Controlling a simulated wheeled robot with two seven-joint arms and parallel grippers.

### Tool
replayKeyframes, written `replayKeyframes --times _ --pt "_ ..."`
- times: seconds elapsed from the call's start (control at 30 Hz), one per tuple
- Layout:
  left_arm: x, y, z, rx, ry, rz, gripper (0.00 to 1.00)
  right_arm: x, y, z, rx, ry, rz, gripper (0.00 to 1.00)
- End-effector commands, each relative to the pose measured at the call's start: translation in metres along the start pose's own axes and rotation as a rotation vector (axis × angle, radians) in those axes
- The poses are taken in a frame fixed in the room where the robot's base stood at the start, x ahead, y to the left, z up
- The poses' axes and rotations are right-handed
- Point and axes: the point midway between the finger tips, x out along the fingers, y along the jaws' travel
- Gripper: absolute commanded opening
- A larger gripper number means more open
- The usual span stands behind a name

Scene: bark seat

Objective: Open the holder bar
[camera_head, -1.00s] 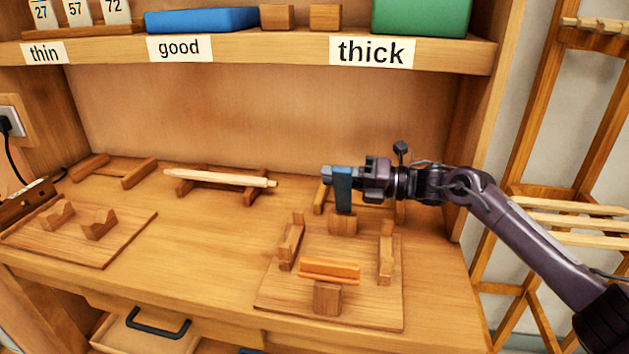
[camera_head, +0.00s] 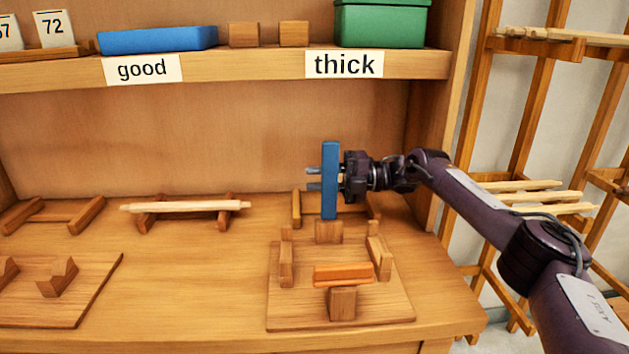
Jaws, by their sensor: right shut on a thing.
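The holder bar (camera_head: 330,205) is a long blue bar. It stands about upright at the back of a wooden fixture board (camera_head: 390,309), with its lower end at a small wooden block (camera_head: 328,232). My right gripper (camera_head: 315,178) comes in from the right and is shut on the blue bar around its middle. The fingertips show past the bar's left side. An orange-brown strip (camera_head: 343,273) sits on a front block (camera_head: 342,303), apart from the bar. My left gripper is not in view.
Wooden side posts (camera_head: 287,262) and (camera_head: 379,257) flank the fixture. A pale stick (camera_head: 185,206) rests on a stand to the left. The shelf (camera_head: 230,65) with a green box (camera_head: 380,24) is above the bar. The bench's middle is clear.

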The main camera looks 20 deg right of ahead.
Motion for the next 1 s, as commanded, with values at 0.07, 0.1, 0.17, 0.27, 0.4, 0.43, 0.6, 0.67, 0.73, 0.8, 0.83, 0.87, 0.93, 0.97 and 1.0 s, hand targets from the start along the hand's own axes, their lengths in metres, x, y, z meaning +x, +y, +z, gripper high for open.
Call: replayKeyframes --times 0.07,0.1,0.17,0.27,0.4,0.43,0.6,0.67,0.73,0.8,0.83,0.87,0.93,0.97,1.0 --pt "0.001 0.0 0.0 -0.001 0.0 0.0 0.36 0.002 -0.003 0.003 0.042 0.002 -0.002 0.0" --pt "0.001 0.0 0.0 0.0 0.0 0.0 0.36 0.001 -0.004 0.004 0.064 0.003 -0.002 0.0" --pt "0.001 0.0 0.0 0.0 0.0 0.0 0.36 0.002 -0.006 0.006 0.094 0.003 -0.002 0.0" --pt "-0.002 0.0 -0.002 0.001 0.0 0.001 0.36 0.001 -0.008 0.01 0.125 0.003 -0.002 0.0" --pt "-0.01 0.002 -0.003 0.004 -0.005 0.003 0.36 0.001 -0.012 0.012 0.132 0.001 -0.003 0.0" --pt "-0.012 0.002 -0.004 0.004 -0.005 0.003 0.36 0.001 -0.012 0.013 0.132 0.0 -0.003 0.0" --pt "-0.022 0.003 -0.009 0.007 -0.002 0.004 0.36 0.0 -0.014 0.014 0.13 -0.001 -0.004 0.0" --pt "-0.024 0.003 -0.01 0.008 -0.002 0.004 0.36 0.0 -0.014 0.014 0.13 -0.002 -0.004 0.0" --pt "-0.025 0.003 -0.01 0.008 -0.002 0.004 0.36 0.0 -0.014 0.015 0.129 -0.002 -0.004 0.0" --pt "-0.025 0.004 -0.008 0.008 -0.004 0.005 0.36 0.0 -0.014 0.015 0.129 -0.003 -0.005 0.0" --pt "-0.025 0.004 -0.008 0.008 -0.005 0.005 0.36 0.0 -0.014 0.015 0.129 -0.003 -0.005 0.0" --pt "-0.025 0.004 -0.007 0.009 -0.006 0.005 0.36 0.0 -0.014 0.015 0.129 -0.004 -0.005 0.0" --pt "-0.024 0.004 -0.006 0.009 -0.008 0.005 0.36 0.0 -0.015 0.015 0.129 -0.004 -0.005 0.0" --pt "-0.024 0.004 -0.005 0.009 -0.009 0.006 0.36 0.0 -0.015 0.015 0.129 -0.004 -0.005 0.0" --pt "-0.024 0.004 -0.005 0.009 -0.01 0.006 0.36 0.0 -0.015 0.015 0.129 -0.004 -0.006 0.0"
